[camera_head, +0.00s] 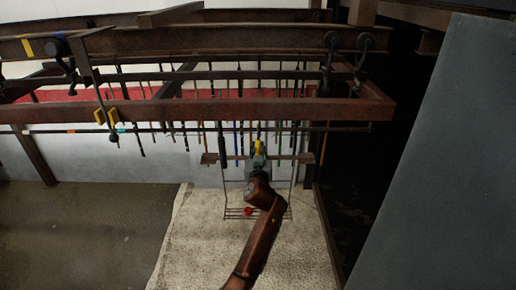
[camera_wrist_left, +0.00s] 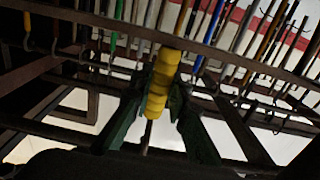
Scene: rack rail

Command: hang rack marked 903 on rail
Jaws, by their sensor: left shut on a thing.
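A wire rack (camera_head: 288,213) with a low basket hangs in front of the rails in the head view, its side rods rising past a brown crossbar (camera_head: 213,158). No number can be read on it. My left gripper (camera_head: 258,160) is at the middle of that crossbar, shut on the rack's yellow grip (camera_head: 259,147). In the left wrist view the ribbed yellow grip (camera_wrist_left: 160,85) sits between the green fingers. A thin dark rail (camera_head: 185,130) runs across behind; whether the rack's top touches it cannot be told. My right gripper is not in view.
A rusty beam (camera_head: 160,110) crosses above the rack. Many thin coloured rods hang behind it. Another piece with yellow grips (camera_head: 106,116) hangs at left. A red item (camera_head: 248,211) shows at the basket. A large grey panel (camera_head: 450,160) stands at right.

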